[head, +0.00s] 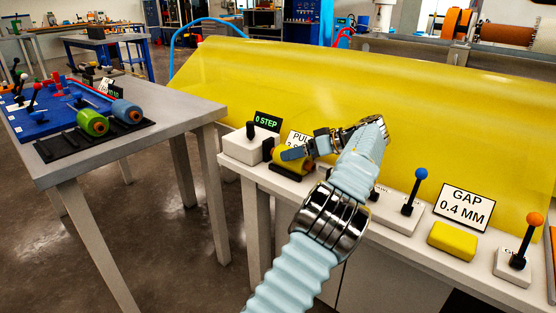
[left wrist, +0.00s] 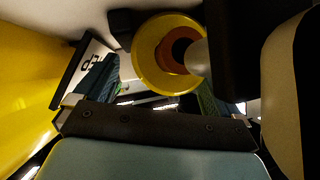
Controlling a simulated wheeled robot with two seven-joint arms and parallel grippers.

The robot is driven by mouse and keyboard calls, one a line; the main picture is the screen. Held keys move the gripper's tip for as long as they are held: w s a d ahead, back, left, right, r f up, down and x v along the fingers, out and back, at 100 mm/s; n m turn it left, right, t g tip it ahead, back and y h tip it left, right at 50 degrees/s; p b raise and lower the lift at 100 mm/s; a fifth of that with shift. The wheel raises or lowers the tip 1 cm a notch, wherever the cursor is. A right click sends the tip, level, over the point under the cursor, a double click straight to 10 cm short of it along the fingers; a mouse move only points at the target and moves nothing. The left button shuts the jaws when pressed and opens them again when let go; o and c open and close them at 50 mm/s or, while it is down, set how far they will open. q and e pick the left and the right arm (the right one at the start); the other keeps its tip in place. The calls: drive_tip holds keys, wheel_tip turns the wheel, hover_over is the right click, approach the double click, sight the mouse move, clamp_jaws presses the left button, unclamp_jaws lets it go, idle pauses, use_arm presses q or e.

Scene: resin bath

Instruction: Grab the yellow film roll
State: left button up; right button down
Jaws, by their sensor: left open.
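The yellow film roll (head: 290,166) lies in a dark holder on the long grey bench, below the yellow film sheet. My left gripper (head: 298,152) is open at the roll, with a dark blue finger across its upper side. In the left wrist view the roll (left wrist: 145,57) faces me end-on with an orange-brown core. The two fingers (left wrist: 153,88) stand left and right of its lower part. I cannot tell whether either finger touches it. Part of the roll is hidden by a finger and dark parts. My right gripper is not in view.
A white switch box (head: 250,147) with a "0 STEP" sign (head: 268,122) stands left of the roll. A blue-knobbed lever (head: 414,190), a yellow block (head: 452,240) and an orange-knobbed lever (head: 525,240) stand to the right. Green (head: 91,122) and blue (head: 127,111) rolls lie on the left table.

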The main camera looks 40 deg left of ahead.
use_arm(q)
drive_tip(key=shift+d+r, duration=0.1)
drive_tip(key=shift+d, duration=0.05)
drive_tip(key=c, duration=1.7)
drive_tip(key=shift+c, duration=0.3)
drive_tip(key=shift+r, duration=0.1)
